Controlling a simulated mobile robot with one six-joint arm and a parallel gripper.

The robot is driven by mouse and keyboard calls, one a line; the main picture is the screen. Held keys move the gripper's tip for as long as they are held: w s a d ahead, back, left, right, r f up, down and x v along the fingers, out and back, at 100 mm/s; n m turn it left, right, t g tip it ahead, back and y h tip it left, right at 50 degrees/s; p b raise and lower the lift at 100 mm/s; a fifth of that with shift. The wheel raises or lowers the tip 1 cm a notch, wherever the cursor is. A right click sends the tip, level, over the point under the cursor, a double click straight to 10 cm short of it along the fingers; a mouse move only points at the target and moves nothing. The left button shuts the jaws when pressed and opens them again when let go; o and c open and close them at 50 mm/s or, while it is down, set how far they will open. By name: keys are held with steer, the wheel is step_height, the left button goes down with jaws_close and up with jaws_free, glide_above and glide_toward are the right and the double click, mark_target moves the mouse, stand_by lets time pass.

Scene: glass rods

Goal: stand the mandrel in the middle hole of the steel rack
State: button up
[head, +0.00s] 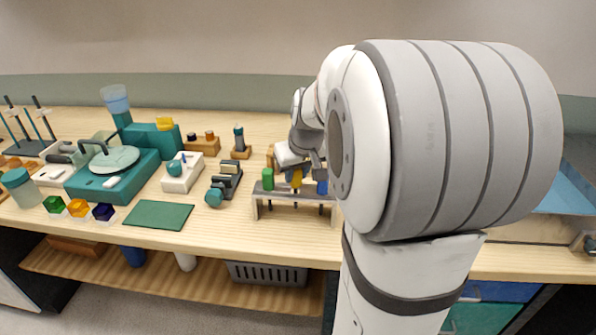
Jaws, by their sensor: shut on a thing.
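The steel rack (283,194) is a low grey bench-like stand near the front edge of the table, right of the middle of the head view. A green-handled piece (268,178) stands at its left end and a blue one (322,187) at its right end. My gripper (297,171) is over the middle of the rack, pointing down, shut on an orange-yellow handle (297,178), which looks to be the mandrel. The mandrel is about upright at the middle hole. Its lower end is too small to tell whether it is in the hole.
A green mat (158,215) lies left of the rack, with a dark clamp-like device (226,184) between. A teal machine (112,175), a white block (182,172) and coloured cubes (78,208) stand further left. My arm hides much of the right side.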

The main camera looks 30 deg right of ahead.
steer(key=shift+f+b, duration=0.5)
steer(key=shift+f, duration=0.25)
steer(key=o, duration=1.1)
steer(key=shift+c, duration=0.2)
steer(key=v, duration=0.8)
steer(key=s+a+f+g+p, duration=0.2)
steer(key=s+a+p, duration=0.4)
steer(key=s+a, duration=0.7)
steer(key=shift+s+a+f+n, duration=0.2)
steer(key=shift+s+f+n, duration=0.2)
steer(key=shift+s+f, duration=0.55)
steer(key=shift+s+r, duration=0.15)
steer(key=shift+r, duration=0.05)
